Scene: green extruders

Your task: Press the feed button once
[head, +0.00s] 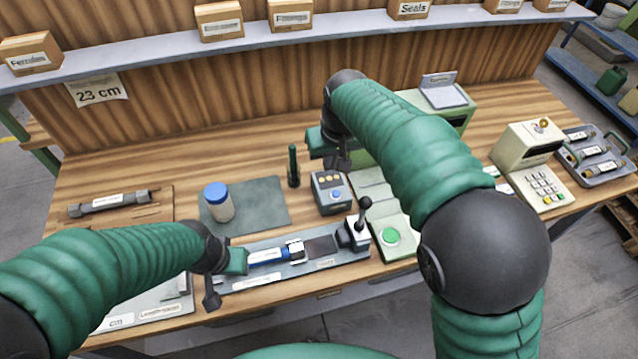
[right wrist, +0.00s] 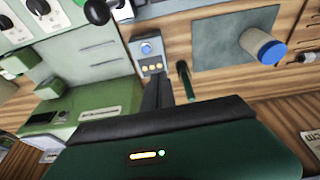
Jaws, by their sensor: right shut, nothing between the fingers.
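A small grey control box (head: 330,193) with a blue button (head: 337,195) and several amber lights stands mid-table. The box (right wrist: 150,56) and its blue button (right wrist: 146,48) also show in the right wrist view. A larger green button (head: 391,236) sits on a pale green panel to its right. I cannot read which is labelled feed. My right gripper (head: 338,163) is shut and empty, just behind the box and apart from the blue button.
A dark green upright cylinder (head: 293,166) stands left of the box, close to my right gripper. A blue-capped jar (head: 218,203) stands on a dark mat. A black-knobbed lever (head: 358,226) rises in front of the box. A keypad terminal (head: 535,165) is at right.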

